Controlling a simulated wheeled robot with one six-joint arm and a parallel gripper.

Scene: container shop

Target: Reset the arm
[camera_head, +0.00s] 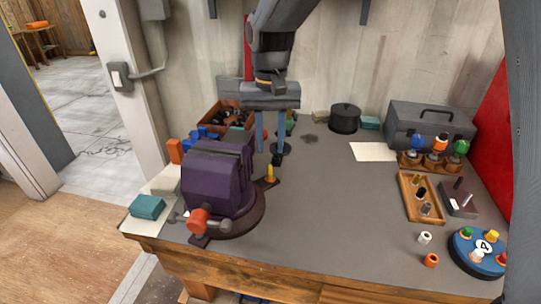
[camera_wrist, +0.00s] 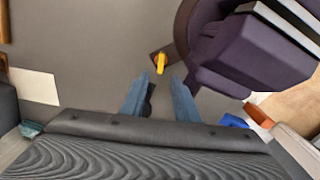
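My gripper (camera_head: 270,146) hangs over the workbench (camera_head: 330,190), just behind and to the right of the purple vise (camera_head: 215,175). Its two blue fingers are spread apart, with nothing seen held between them. In the wrist view my gripper (camera_wrist: 158,92) also shows its fingers apart. A small yellow piece (camera_wrist: 160,62) on a brown base lies beyond the fingertips, beside the vise (camera_wrist: 235,50). The yellow piece (camera_head: 270,172) stands on the bench in the head view. A dark round object behind the fingers is partly hidden.
A red-brown bin (camera_head: 212,118) and blue blocks (camera_head: 200,134) stand behind the vise. A black pot (camera_head: 345,117), a grey toolbox (camera_head: 430,122), a wooden tray (camera_head: 407,203) and a round blue board (camera_head: 462,258) stand at right. The bench's middle front is clear.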

